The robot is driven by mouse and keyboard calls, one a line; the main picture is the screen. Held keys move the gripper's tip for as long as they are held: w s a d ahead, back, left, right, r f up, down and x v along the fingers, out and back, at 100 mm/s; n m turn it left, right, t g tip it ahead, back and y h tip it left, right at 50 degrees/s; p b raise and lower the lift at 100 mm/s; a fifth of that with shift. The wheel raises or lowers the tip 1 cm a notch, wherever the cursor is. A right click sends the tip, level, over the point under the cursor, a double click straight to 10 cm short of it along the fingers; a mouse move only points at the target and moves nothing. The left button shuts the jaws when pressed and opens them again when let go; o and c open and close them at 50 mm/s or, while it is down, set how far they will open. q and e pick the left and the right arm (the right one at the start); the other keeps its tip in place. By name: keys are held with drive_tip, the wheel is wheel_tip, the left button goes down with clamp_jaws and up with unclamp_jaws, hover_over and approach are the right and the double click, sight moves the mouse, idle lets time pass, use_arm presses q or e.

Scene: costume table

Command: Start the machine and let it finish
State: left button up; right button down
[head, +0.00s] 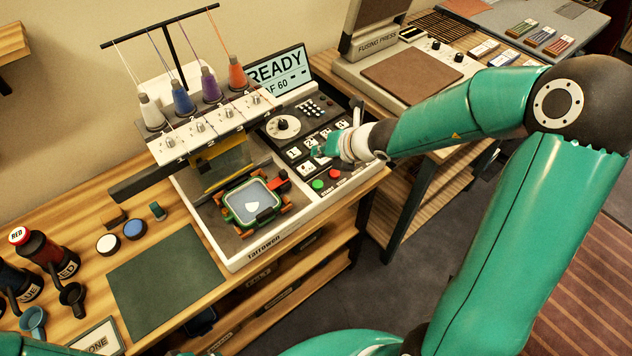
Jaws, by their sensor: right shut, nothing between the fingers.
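The embroidery machine (235,262) stands on the wooden bench, marked "farrowen". Its screen (275,72) reads "READY" with smaller text below, partly hidden by a thread cone. A hoop (229,215) with pale fabric and a small white shape sits clamped under the needle head. A green button (318,184) and a red button (334,173) are at the panel's front. My right gripper (320,152) is shut and empty, over the numbered keys (293,153) just behind the green button; I cannot tell if it touches a key. My left gripper is out of view.
Cones of white, blue, purple and orange thread (237,76) stand on top. A dark green mat (166,280), small pucks (134,229) and dark bottles (45,252) are to the left.

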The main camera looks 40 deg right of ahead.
sight(318, 185)
wheel_tip(318, 185, down, 8)
drive_tip(key=b, duration=0.7)
drive_tip(key=shift+b, duration=0.3)
drive_tip(key=shift+f+b, duration=0.45)
drive_tip(key=shift+f, duration=0.1)
idle(0.6)
drive_tip(key=shift+f+b, duration=0.25)
drive_tip(key=shift+b, duration=0.15)
